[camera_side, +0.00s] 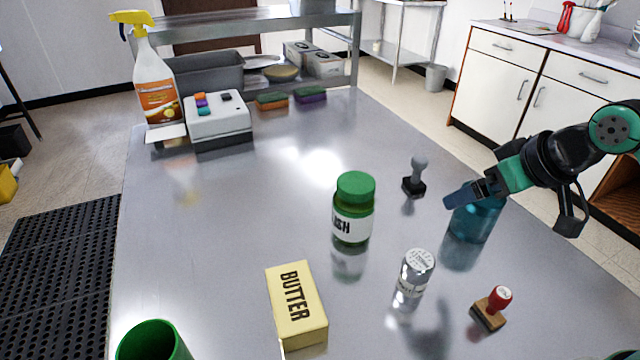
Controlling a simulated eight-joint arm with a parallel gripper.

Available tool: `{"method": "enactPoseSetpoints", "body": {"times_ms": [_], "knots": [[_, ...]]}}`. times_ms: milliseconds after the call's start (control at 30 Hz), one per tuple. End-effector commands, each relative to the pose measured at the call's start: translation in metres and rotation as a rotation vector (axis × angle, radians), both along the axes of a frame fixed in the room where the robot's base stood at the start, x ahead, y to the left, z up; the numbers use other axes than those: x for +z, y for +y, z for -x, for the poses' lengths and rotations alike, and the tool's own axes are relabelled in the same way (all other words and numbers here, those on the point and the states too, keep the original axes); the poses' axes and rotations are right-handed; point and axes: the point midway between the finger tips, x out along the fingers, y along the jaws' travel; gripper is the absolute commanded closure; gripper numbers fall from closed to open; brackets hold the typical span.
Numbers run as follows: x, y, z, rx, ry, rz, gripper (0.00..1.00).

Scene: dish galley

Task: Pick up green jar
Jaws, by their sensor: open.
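The green jar (353,208) stands upright near the middle of the steel table. It has a green lid and a white label with dark letters, partly turned away. My gripper (452,201) is open and empty, to the right of the jar and apart from it. Its fingers point left, toward the jar's side of the table. In the picture the gripper overlaps a blue translucent container (474,220) that stands behind or below it; I cannot tell whether they touch.
A dark stamp (414,180) stands right of the jar. A silver shaker (415,272), a red-knobbed stamp (492,306), a butter block (297,304) and a green cup (152,342) stand in front. A spray bottle (156,85) is at back left. The table's left middle is clear.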

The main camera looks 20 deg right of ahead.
Motion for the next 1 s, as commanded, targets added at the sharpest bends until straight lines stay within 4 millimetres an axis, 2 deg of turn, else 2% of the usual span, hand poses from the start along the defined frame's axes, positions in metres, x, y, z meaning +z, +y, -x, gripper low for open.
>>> {"method": "enactPoseSetpoints", "body": {"times_ms": [167,333,467,600,800,1000], "knots": [[-0.003,0.014,-0.02,0.153,0.043,-0.056,0.0],[-0.012,0.034,-0.051,0.416,0.029,-0.156,0.0],[-0.02,0.047,-0.074,0.628,-0.055,-0.23,0.0],[-0.03,0.056,-0.094,0.835,-0.21,-0.291,0.0],[-0.041,0.06,-0.107,1.019,-0.425,-0.322,0.0],[-0.045,0.065,-0.111,1.071,-0.503,-0.323,0.0]]}}
